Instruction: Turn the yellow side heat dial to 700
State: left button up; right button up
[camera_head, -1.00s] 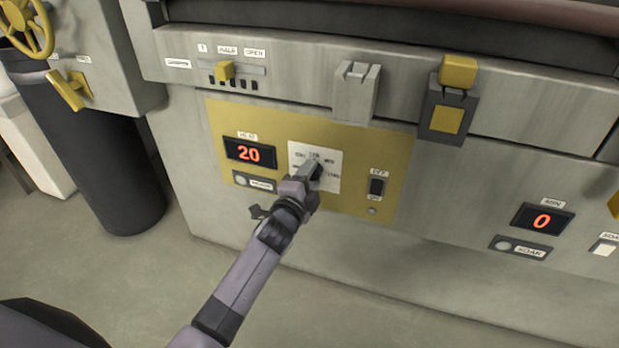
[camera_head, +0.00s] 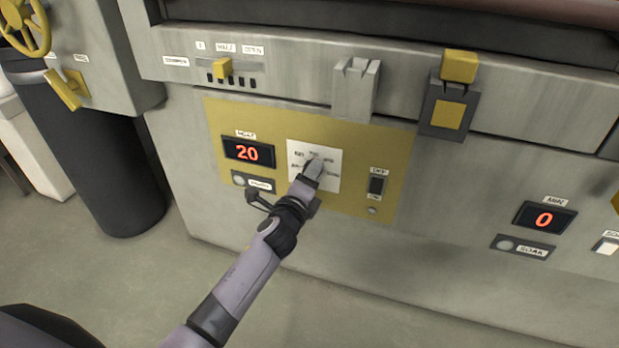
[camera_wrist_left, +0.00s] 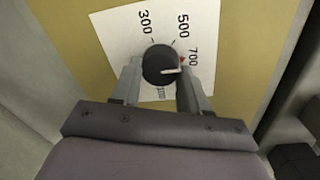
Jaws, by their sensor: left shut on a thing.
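The round black heat dial (camera_wrist_left: 160,66) is on a white scale card (camera_wrist_left: 105,35) marked 300, 500 and 700, with a lower number partly hidden. In the head view, the left gripper (camera_head: 314,168) reaches the card on the yellow panel (camera_head: 230,115) and largely hides the dial. The heat display (camera_head: 248,152) reads 20. My right gripper is not in view.
A dark switch (camera_head: 376,186) is right of the card. A dark button plate (camera_head: 253,182) sits below the heat display. A yellow slider (camera_head: 223,69) and a grey bracket (camera_head: 356,90) are above. A second display (camera_head: 543,218) at right reads 0.

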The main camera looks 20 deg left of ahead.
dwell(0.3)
pick_arm(q)
jog(key=o, duration=1.1)
jog(key=shift+c, duration=0.2)
jog(key=s+p, duration=0.1)
jog(key=s, duration=0.6)
jog(key=shift+r+p, duration=0.25)
jog(key=shift+p, duration=0.15)
jog(key=shift+s+a, duration=0.1)
jog(key=shift+s, duration=0.05)
